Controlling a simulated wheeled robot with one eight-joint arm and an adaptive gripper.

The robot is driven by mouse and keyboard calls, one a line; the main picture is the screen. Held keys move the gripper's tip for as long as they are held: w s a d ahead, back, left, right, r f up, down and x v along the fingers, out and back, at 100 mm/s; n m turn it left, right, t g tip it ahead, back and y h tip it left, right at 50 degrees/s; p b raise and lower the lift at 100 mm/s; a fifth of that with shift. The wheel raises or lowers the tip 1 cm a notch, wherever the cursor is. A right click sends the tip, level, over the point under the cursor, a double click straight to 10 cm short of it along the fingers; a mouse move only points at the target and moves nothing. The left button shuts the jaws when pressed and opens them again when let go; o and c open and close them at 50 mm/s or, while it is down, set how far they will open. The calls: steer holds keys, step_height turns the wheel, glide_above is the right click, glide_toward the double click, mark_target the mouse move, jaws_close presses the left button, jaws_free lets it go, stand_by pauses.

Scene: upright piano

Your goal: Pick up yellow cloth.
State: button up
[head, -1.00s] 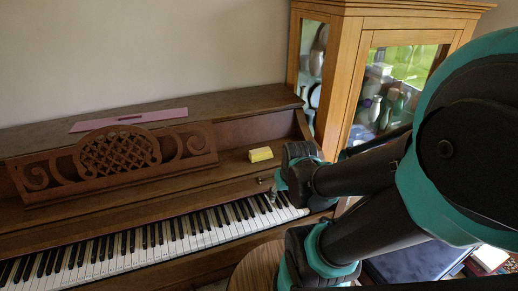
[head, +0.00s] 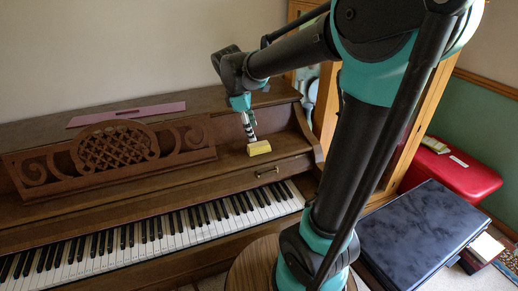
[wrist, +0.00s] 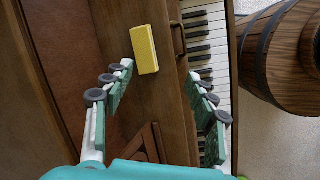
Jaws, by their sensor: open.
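The yellow cloth (head: 259,148) is a small folded block lying on the piano's wooden ledge, right of the music stand. In the wrist view the yellow cloth (wrist: 144,49) lies ahead of my fingertips, between their lines and nearer the left finger. My gripper (head: 250,135) points down just above and behind the cloth in the head view. In the wrist view my gripper (wrist: 161,72) has its fingers spread wide with nothing between them. I cannot tell from the head view whether a fingertip touches the cloth.
The carved music stand (head: 118,150) rises left of the cloth. A pink flat item (head: 127,114) lies on the piano top. The piano keys (head: 150,236) run below the ledge. A wooden barrel (wrist: 280,50) stands beside the piano. A dark case (head: 420,235) and red box (head: 455,175) are at right.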

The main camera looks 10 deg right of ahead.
steer(key=w+a+r+n+h, duration=0.1)
steer(key=w+a+r+n, duration=0.3)
steer(key=r+n, duration=0.1)
glide_toward(257, 145)
steer(key=shift+g, duration=0.3)
steer(key=f, duration=0.1)
steer(key=w+f, duration=0.1)
steer(key=f, duration=0.1)
steer(key=d+f, duration=0.1)
steer(key=shift+w+d+f, duration=0.1)
steer(key=shift+w+f, duration=0.15)
steer(key=shift+x, duration=2.7)
steer(key=shift+s+d+r, duration=0.1)
steer(key=shift+s, duration=0.15)
steer(key=c, duration=1.3)
steer(key=shift+r, duration=0.1)
step_height(257, 145, up, 20)
